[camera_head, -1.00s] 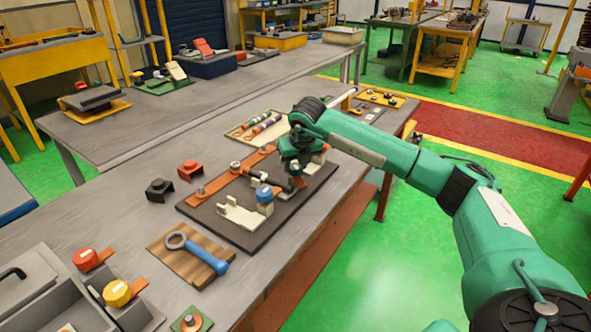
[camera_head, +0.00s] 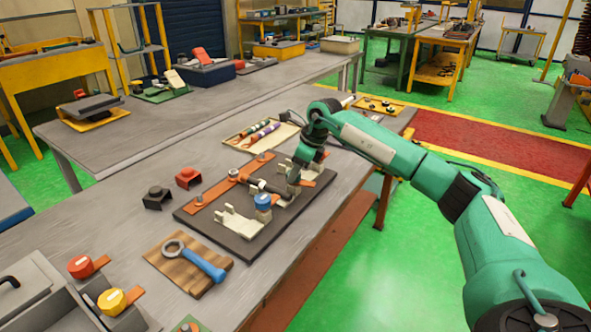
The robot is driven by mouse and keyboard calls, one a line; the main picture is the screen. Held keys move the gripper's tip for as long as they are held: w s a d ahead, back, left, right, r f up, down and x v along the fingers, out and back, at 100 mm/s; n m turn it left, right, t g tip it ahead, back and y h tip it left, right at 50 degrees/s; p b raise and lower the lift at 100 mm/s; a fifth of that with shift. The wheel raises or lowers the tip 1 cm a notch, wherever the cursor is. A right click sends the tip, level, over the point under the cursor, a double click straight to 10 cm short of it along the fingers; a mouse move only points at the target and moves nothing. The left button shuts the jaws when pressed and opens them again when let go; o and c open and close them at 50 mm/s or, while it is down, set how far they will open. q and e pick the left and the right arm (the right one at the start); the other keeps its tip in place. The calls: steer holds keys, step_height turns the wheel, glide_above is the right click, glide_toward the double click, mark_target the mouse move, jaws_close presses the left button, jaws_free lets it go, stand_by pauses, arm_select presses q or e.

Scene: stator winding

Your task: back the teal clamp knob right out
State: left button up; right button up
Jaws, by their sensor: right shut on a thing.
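My right gripper (camera_head: 293,186) reaches down to the right part of the dark fixture board (camera_head: 250,247). It is shut at the right end of a dark spindle (camera_head: 268,187). Its fingers and wrist hide what they hold; no teal knob shows clear of them, and the grip on it is hidden. A blue-capped post (camera_head: 263,202) stands just left of and nearer than the gripper, apart from it. My left gripper is not in view.
Cream brackets (camera_head: 240,224) and an orange bar (camera_head: 217,190) sit on the board. A blue-handled wrench (camera_head: 205,263) lies on a wooden block in front. Red (camera_head: 188,178) and black (camera_head: 157,198) blocks stand left. A tray of coloured rolls (camera_head: 262,133) lies behind.

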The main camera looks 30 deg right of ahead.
steer(key=n, duration=0.1)
steer(key=n+g, duration=0.1)
steer(key=shift+f+n+y, duration=0.2)
steer(key=shift+n+y, duration=0.1)
steer(key=shift+n, duration=0.5)
steer(key=n+g, duration=0.1)
steer(key=n, duration=0.1)
steer(key=shift+w+n+y, duration=0.1)
steer(key=shift+n+y, duration=0.2)
steer(key=shift+n, duration=0.1)
steer(key=shift+f+n+g, duration=0.1)
steer(key=shift+n+g, duration=0.4)
steer(key=shift+n, duration=0.4)
steer(key=n+g, duration=0.1)
steer(key=n, duration=0.1)
steer(key=shift+w+n, duration=0.1)
steer(key=shift+n, duration=0.2)
steer(key=shift+n+g, duration=0.3)
steer(key=shift+n, duration=0.6)
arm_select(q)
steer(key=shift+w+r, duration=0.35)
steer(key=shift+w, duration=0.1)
arm_select(e)
steer(key=shift+n, duration=0.6)
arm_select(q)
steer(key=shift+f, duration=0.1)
